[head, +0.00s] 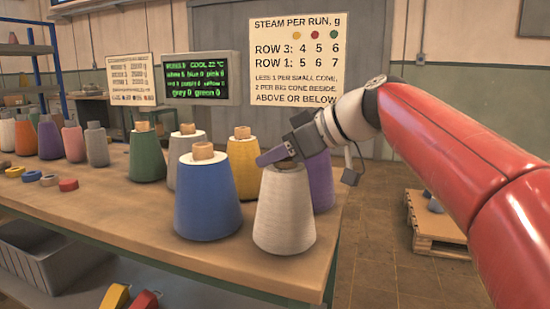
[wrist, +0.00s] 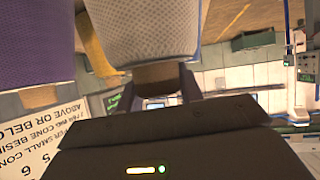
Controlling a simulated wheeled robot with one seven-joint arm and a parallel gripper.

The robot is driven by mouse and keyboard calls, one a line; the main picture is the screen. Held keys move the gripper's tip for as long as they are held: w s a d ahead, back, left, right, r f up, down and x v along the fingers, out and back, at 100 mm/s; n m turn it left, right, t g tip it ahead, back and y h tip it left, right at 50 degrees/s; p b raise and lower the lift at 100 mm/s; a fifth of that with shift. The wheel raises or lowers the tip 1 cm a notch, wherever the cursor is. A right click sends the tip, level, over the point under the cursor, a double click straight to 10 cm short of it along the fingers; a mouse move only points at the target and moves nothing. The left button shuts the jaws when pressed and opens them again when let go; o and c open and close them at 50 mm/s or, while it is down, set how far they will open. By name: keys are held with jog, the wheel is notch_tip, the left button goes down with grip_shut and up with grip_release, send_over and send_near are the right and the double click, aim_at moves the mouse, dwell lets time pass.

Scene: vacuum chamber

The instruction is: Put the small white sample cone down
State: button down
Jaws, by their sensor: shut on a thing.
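The white cone (head: 284,212) is upright at the front right of the wooden table, near its right edge. My gripper (head: 277,156) is at its top and shut on its brown core tube, which the fingers partly hide. In the wrist view the white cone (wrist: 145,30) appears upside down, with its core tube (wrist: 157,76) between my fingers (wrist: 157,90). Its base looks at or close to the tabletop; I cannot tell whether it touches. A second white cone (head: 183,142) stands farther back, partly hidden by the blue cone.
A blue cone (head: 207,198) stands close left of the held cone. Yellow (head: 243,165), purple (head: 321,182) and green (head: 147,155) cones stand behind. Several small cones and coloured rings are at left. Bare table (head: 120,210) lies front left. A sign (head: 295,60) and green display (head: 194,78) stand behind.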

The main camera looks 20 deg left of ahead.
jog(key=c, duration=1.4)
grip_release()
jog(key=shift+f, duration=0.2)
jog(key=o, duration=0.5)
jog(key=shift+r, duration=0.1)
jog(key=shift+r, duration=0.15)
jog(key=v, duration=1.2)
jog(key=s+d+f+m+t+h, duration=0.1)
jog(key=s+d+f+m+h, duration=0.3)
jog(key=f, duration=0.7)
jog(key=s+d+f+m+h, duration=0.4)
jog(key=s+d+f+m, duration=0.2)
jog(key=f, duration=0.6)
jog(key=s+d+f+m+t+h, duration=0.1)
jog(key=s+d+f+m+h, duration=0.2)
jog(key=s+d+f+m, duration=0.2)
jog(key=shift+s+d+f+m+t+h, duration=0.15)
jog(key=shift+s+d+f, duration=0.35)
jog(key=shift+d+f, duration=0.45)
jog(key=shift+s+d+f+m+t+h, duration=0.1)
jog(key=shift+s+d+f, duration=0.45)
jog(key=shift+f, duration=0.7)
jog(key=shift+s+d+f+m+t+h, duration=0.15)
jog(key=shift+s+d+f, duration=0.35)
jog(key=shift+d+f, duration=0.45)
